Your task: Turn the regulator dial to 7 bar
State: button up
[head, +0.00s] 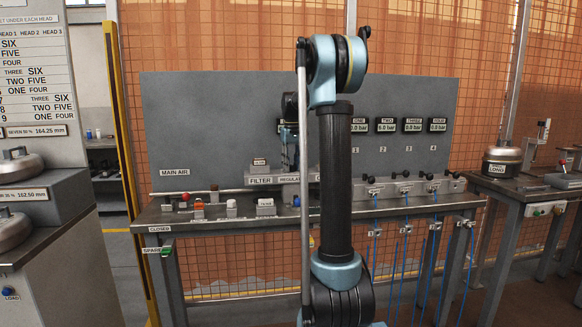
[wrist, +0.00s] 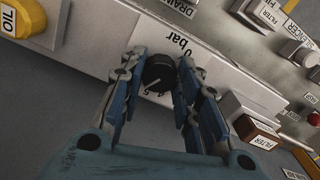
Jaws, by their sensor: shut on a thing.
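The regulator dial (wrist: 158,72) is a small black round knob on a pale scale plate in the wrist view. The plate shows "bar", a 0 at the upper right, and a 4 and a 5 below the knob. A light mark on the knob points down-left, near the 5. My gripper (wrist: 158,78) is shut on the dial, with one blue finger on each side of it. In the head view the regulator label (head: 290,179) shows on the bench, and the dial is hidden behind my gripper and arm.
A yellow knob marked OIL (wrist: 22,17) is at the upper left of the wrist view. A filter block (wrist: 257,133) lies right of my gripper. The grey back panel (head: 220,120) stands behind the bench, with pressure displays (head: 385,125) at its right.

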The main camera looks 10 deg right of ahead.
aim_at(292, 166)
jog(key=shift+m, duration=2.8)
jog(key=o, duration=1.1)
notch_tip(292, 166, up, 12)
jog(key=shift+w+f, duration=0.1)
